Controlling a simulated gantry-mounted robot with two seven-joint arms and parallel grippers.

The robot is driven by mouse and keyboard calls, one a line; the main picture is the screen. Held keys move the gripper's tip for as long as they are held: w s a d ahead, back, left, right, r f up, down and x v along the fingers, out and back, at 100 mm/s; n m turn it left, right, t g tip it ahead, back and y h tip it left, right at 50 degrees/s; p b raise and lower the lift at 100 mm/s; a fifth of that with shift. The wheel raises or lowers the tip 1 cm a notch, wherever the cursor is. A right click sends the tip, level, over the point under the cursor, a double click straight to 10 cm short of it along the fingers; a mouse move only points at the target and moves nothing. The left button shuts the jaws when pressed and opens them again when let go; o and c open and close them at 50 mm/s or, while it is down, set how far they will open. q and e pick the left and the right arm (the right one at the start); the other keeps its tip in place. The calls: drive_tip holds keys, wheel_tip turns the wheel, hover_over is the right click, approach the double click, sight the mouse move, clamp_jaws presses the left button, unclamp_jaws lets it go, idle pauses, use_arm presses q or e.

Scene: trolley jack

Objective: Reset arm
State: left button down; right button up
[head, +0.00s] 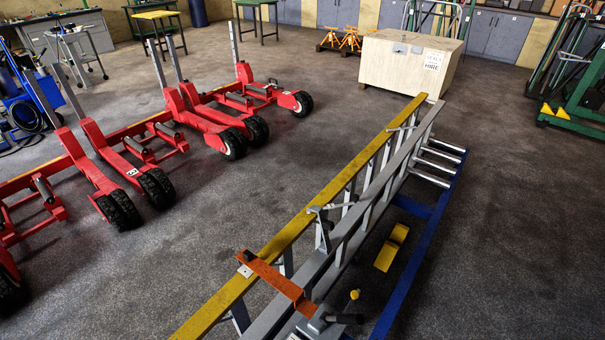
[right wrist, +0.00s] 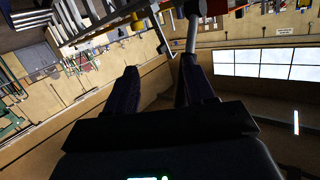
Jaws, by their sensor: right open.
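My right gripper (right wrist: 158,80) shows in the right wrist view with its two dark fingers apart. Nothing is held between them. Its view is tilted, with walls, shelves and windows of the workshop behind the fingers. Neither gripper shows in the head view, and my left gripper is in no view. Several red wheeled jacks (head: 200,113) stand on the floor at the left of the head view, with black tyres and upright grey posts.
A long yellow, grey and blue ladder rack (head: 436,215) crosses the foreground, with an orange bar (head: 270,279) across it. A pale wooden crate (head: 408,62) stands behind. A green trolley (head: 575,85) is at the right. Grey floor is open between jacks and rack.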

drive_tip(key=s+d+r+g+h+p, duration=0.2)
drive_tip(key=s+r+g+p, duration=0.1)
drive_tip(key=s+r+g, duration=0.45)
drive_tip(key=s+d+r+g+h+p, duration=0.2)
drive_tip(key=s+r+g, duration=0.2)
drive_tip(key=s+r, duration=0.55)
use_arm(q)
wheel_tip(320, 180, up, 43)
drive_tip(key=p, duration=3.6)
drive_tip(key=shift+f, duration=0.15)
use_arm(e)
wheel_tip(320, 180, up, 35)
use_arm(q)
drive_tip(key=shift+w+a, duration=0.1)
